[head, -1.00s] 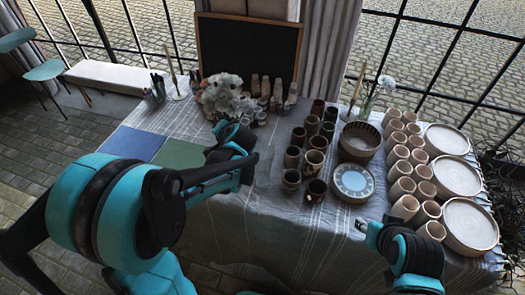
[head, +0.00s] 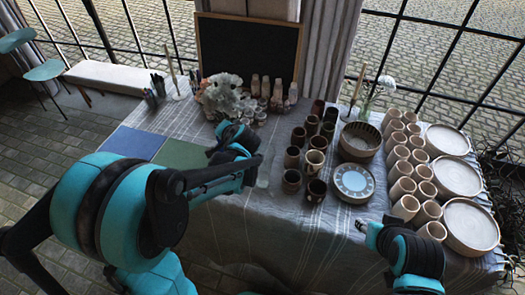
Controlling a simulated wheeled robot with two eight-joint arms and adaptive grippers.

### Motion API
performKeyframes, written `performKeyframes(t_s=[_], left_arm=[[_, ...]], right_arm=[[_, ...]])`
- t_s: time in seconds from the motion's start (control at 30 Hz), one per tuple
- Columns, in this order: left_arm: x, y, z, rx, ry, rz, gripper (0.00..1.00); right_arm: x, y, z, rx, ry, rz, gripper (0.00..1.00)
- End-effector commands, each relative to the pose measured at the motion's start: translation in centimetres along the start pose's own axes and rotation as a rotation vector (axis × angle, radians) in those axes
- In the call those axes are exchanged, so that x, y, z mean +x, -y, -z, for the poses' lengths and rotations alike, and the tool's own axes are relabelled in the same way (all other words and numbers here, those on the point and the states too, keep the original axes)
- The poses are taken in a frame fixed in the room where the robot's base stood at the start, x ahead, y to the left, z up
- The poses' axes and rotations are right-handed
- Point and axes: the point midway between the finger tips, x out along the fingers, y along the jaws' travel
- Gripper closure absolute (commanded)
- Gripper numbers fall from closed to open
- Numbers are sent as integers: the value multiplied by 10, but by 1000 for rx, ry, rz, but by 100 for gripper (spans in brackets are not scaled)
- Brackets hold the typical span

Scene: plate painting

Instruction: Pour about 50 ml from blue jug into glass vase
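My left gripper (head: 256,160) is over the front middle of the table, left of the dark cups, seen from behind its arm. A faint pale bluish, see-through shape (head: 263,178) shows just beyond its tip; I cannot tell whether this is the blue jug or whether the gripper holds it. A clear glass vase (head: 366,109) with a white flower stands at the back right, behind the blue-rimmed plates. My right gripper (head: 362,227) is low at the front right, apart from the crockery; its fingers are too small to read.
Dark cups (head: 315,160), a brown bowl (head: 360,136) and blue-rimmed plates (head: 353,182) fill the middle. Beige cups (head: 406,206) and pale plates (head: 470,224) line the right. White flowers (head: 222,92) and small bottles stand at the back. The front cloth (head: 270,222) is clear.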

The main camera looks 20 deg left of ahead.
Motion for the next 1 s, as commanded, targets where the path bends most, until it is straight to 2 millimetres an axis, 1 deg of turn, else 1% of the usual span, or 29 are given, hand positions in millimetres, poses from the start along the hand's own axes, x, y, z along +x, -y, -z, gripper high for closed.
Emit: performKeyframes(t_s=[1.0], left_arm=[[-10, 0, 10, 82, 14, 85, 100]], right_arm=[[2, 0, -1, 0, 0, 0, 60]])
